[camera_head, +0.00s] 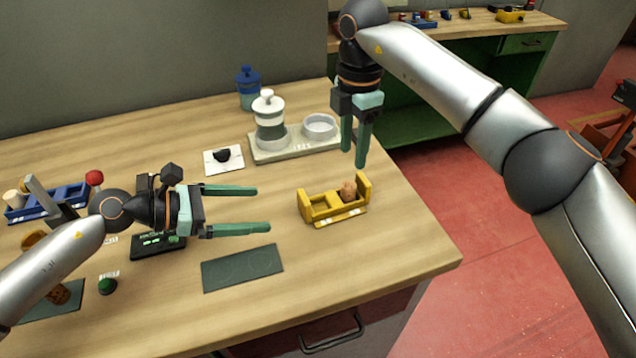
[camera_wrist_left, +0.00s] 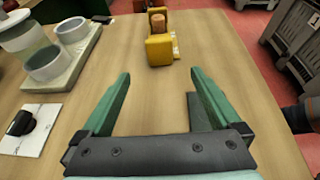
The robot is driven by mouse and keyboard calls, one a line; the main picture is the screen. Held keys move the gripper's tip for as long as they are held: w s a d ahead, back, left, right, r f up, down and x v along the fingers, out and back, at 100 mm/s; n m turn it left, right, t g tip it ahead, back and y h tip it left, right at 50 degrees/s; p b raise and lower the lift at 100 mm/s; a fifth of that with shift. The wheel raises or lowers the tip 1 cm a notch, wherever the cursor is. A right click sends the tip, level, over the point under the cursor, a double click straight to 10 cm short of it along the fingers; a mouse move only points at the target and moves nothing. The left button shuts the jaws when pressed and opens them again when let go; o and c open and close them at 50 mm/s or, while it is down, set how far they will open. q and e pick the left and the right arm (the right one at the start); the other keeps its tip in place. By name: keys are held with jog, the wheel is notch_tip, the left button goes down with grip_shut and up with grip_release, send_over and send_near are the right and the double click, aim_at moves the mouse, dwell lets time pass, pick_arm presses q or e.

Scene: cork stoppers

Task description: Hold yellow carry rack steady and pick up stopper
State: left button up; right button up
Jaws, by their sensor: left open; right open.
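The yellow carry rack (camera_head: 318,209) stands on the table near its right edge, and its near end shows in the left wrist view (camera_wrist_left: 159,50). A brown cork stopper (camera_head: 348,191) sits in the rack's right part; its top shows above the rack in the left wrist view (camera_wrist_left: 158,22). My left gripper (camera_head: 264,209) is open and empty, fingers pointing at the rack's left end with a gap between them. My right gripper (camera_head: 353,158) is open, fingers pointing down, above and behind the rack's right end, apart from the stopper.
A pale tray (camera_head: 290,151) with a banded jar (camera_head: 268,120) and a white dish (camera_head: 320,125) stands behind the rack. A dark mat (camera_head: 242,268) lies in front of my left gripper. A blue rack (camera_head: 72,195) is at the far left. The table's front right corner is clear.

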pick_arm(q)
jog(key=x, duration=1)
jog(key=shift+w+d+f, duration=0.15)
jog(key=shift+d+f, duration=0.05)
jog(key=shift+d, duration=0.15)
grip_shut()
pick_arm(e)
jog(key=shift+o, duration=1.2)
jog(key=shift+s+a+r+h, duration=0.1)
jog(key=shift+s+a+h, duration=0.2)
jog(key=shift+a, duration=0.1)
jog(key=shift+o, duration=0.6)
jog(key=s+a+r+t+h, duration=0.1)
jog(key=s+a+n+t+h, duration=0.1)
jog(key=a, duration=0.1)
jog(key=shift+r+h, duration=0.3)
jog(key=shift+r, duration=0.1)
send_over(348, 185)
jog(key=s+a, duration=0.1)
jog(key=a, duration=0.1)
jog(key=shift+t+h, duration=0.3)
jog(key=f, duration=0.5)
jog(key=shift+s, duration=0.2)
jog(key=shift+x, duration=3.05)
